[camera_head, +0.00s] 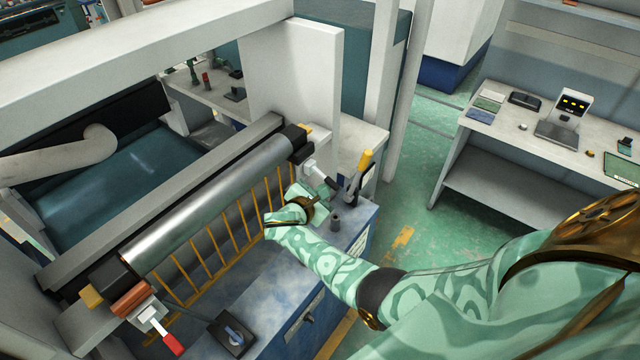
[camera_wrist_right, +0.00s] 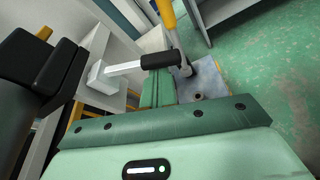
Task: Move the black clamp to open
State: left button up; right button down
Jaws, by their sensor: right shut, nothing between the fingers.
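The black clamp has a white bracket and arm (camera_head: 311,164) at the right end of the steel roller. Its black handle (camera_head: 327,174) sticks out to the right. In the right wrist view the black handle (camera_wrist_right: 160,59) points right from its white shaft. My right gripper (camera_head: 318,190) is shut and empty, just below the handle in the head view. In the right wrist view the green fingers (camera_wrist_right: 158,86) reach up close to the handle and partly overlap it; I cannot tell whether they touch. My left gripper is not in view.
A yellow-topped lever (camera_head: 365,160) stands close to the right of the clamp. A red-handled clamp (camera_head: 165,335) is at the roller's left end. The roller (camera_head: 205,205) and yellow bars (camera_head: 215,245) lie left of my gripper. A desk (camera_head: 520,135) stands farther right.

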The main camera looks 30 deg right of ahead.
jog(key=shift+s+r+n+g+p, duration=0.25)
jog(key=shift+r+n+g+p, duration=0.25)
jog(key=shift+r+n+p, duration=0.3)
jog(key=shift+d+r+p, duration=0.1)
jog(key=shift+p, duration=0.25)
